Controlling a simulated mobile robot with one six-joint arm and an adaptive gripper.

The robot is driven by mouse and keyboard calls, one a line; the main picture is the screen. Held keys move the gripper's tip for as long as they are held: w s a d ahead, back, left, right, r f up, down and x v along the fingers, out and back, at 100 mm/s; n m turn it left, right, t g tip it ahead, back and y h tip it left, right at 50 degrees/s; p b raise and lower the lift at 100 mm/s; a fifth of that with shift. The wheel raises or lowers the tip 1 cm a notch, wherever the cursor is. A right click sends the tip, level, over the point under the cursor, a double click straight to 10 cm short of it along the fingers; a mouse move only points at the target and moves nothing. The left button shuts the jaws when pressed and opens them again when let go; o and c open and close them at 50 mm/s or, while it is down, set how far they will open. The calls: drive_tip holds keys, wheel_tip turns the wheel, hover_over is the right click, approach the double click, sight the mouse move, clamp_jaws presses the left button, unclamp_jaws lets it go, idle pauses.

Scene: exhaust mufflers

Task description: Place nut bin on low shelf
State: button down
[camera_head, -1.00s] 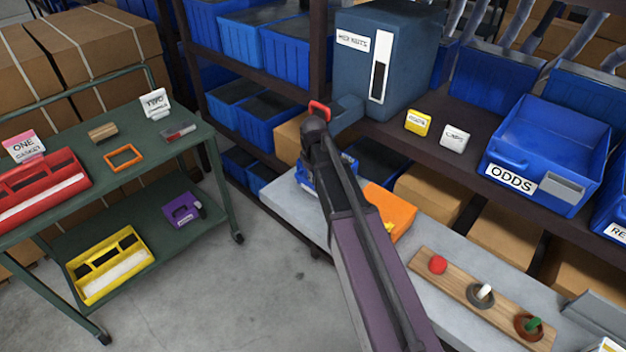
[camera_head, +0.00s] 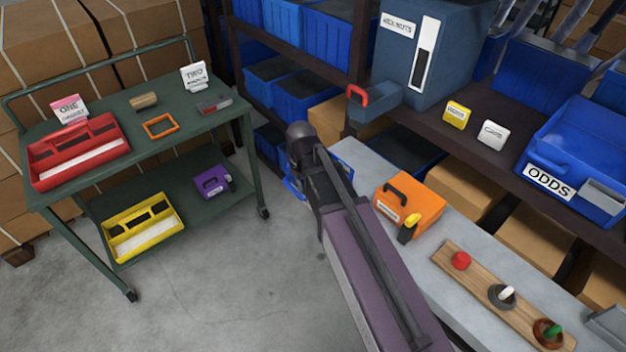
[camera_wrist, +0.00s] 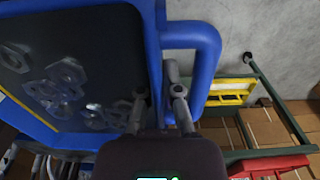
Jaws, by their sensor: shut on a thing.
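The nut bin (camera_wrist: 70,90) fills the left of the wrist view. It is blue with a dark inside and several grey metal nuts in it. My gripper (camera_wrist: 160,98) is shut on the bin at its rim, beside the blue loop handle (camera_wrist: 206,65). In the head view my arm hides most of the bin; a blue edge (camera_head: 293,188) shows left of the arm, above the floor between cart and bench. The green cart has a low shelf (camera_head: 185,180), with a yellow tray (camera_head: 143,228) and a purple box (camera_head: 213,182) on it.
A red tray (camera_head: 78,152) and an orange frame (camera_head: 160,126) are on the cart top. The grey bench on the right holds an orange case (camera_head: 408,203) and a peg board (camera_head: 500,295). A rack with blue bins stands behind. Open floor (camera_head: 240,290) lies in front of the cart.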

drive_tip(key=shift+s+a, duration=0.35)
drive_tip(key=shift+a, duration=0.1)
idle(0.5)
wheel_tip(320, 180, up, 18)
drive_tip(key=p, duration=1.8)
drive_tip(key=shift+r, duration=0.15)
drive_tip(key=shift+s, duration=0.1)
